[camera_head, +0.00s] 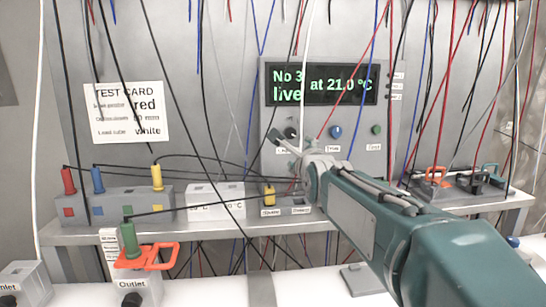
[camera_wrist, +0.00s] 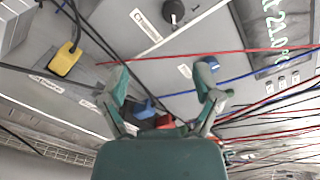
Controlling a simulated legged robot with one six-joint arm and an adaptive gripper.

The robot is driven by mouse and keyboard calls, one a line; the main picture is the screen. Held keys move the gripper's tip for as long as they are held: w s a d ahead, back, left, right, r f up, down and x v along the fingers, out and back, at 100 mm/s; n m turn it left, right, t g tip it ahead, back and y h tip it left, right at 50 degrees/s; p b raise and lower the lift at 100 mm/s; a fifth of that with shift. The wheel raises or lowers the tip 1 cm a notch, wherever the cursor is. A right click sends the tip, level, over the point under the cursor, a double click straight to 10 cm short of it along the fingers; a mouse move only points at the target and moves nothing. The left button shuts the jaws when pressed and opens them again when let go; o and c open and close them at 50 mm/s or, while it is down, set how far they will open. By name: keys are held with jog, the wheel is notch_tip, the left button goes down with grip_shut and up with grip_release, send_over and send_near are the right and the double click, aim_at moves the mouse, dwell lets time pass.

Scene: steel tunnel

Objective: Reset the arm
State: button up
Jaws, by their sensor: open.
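My arm reaches in from the lower right of the head view toward the instrument panel (camera_head: 330,115). My gripper (camera_head: 284,140) is in front of the panel's lower left part, above the shelf (camera_head: 330,212). In the wrist view my gripper's two fingers (camera_wrist: 161,72) are spread apart, with no object held between the tips. A blue part (camera_wrist: 145,108) and a red part (camera_wrist: 165,122) show between the finger bases; I cannot tell how far behind they are. A red cable (camera_wrist: 160,56) crosses just beyond the fingertips.
Many hanging cables cross the space around my arm. Red (camera_head: 68,181), blue (camera_head: 98,180) and yellow (camera_head: 157,177) plugs stand at left; another yellow plug (camera_head: 268,196) is below my gripper. A green plug and orange clamp (camera_head: 150,256) sit on the Outlet block (camera_head: 135,287). A test card (camera_head: 127,112) hangs on the wall.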

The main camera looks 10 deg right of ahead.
jog(key=s+f+n+g, duration=0.4)
jog(key=s+f+n, duration=0.4)
jog(key=s, duration=0.3)
jog(key=s+f+n+g, duration=0.4)
jog(key=s+f+n, duration=0.4)
jog(key=s, duration=0.4)
jog(key=s+f+n+g, duration=0.3)
jog(key=s+f+n, duration=0.5)
jog(key=s, duration=0.3)
jog(key=shift+s+n+g, duration=0.3)
jog(key=shift+n+g, duration=0.1)
jog(key=shift+n, duration=0.2)
jog(key=shift+d, duration=0.1)
